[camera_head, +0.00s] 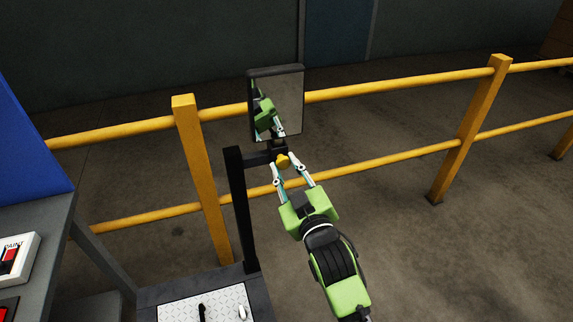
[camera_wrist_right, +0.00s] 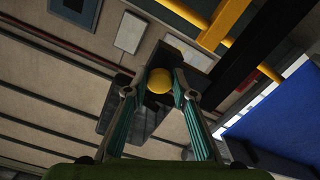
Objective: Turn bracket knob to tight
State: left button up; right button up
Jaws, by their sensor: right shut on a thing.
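The yellow bracket knob (camera_head: 283,161) is on the black bracket arm (camera_head: 258,158), just below a mirror (camera_head: 290,95) with a dark frame. My right gripper (camera_head: 287,167) reaches up to it with one finger on each side. In the right wrist view the round yellow knob (camera_wrist_right: 159,81) sits between the two fingertips (camera_wrist_right: 154,88) of my right gripper, which is shut on it. Part of the black bracket shows behind the knob in that view. The knob's setting cannot be read. My left gripper is not in view.
A black post (camera_head: 243,210) carries the bracket above a metal-plated stand (camera_head: 210,302). A yellow railing (camera_head: 400,152) runs behind. A grey bench with a blue panel (camera_head: 30,140) and a white switch box (camera_head: 17,258) is at left. The floor at right is clear.

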jog(key=shift+f+m+p, duration=0.1)
jog(key=shift+m+p, duration=0.25)
jog(key=shift+m, duration=0.85)
jog(key=o, duration=1.1)
jog(key=shift+s, duration=0.1)
jog(key=v, duration=1.2)
